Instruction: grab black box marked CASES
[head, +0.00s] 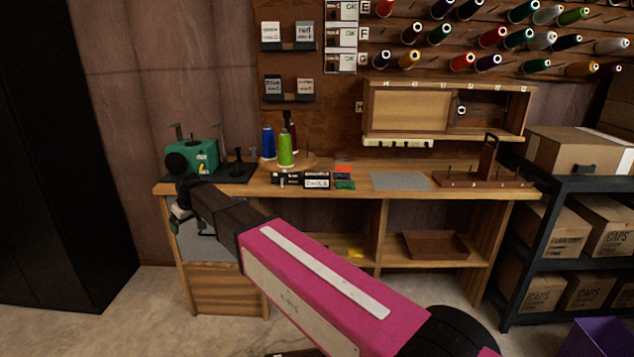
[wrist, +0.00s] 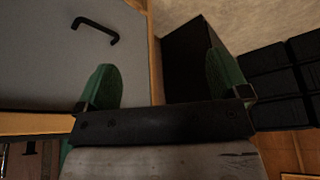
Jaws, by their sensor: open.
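Two small black boxes with white labels lie on the wooden workbench (head: 455,190) in the head view. The right one (head: 316,181) has a larger label whose letters I cannot read surely. My gripper (head: 182,210) is at the bench's left end, below the top, well left of both boxes. In the wrist view my gripper (wrist: 160,78) has its green fingers spread with nothing between them. Neither labelled box can be made out there.
A green machine (head: 195,155) stands on the bench's left end. Thread cones, including a green one (head: 285,150), stand behind the boxes. A grey mat (head: 401,181) and wooden rack (head: 485,172) lie right. A grey panel with a black handle (wrist: 95,28) is near my gripper.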

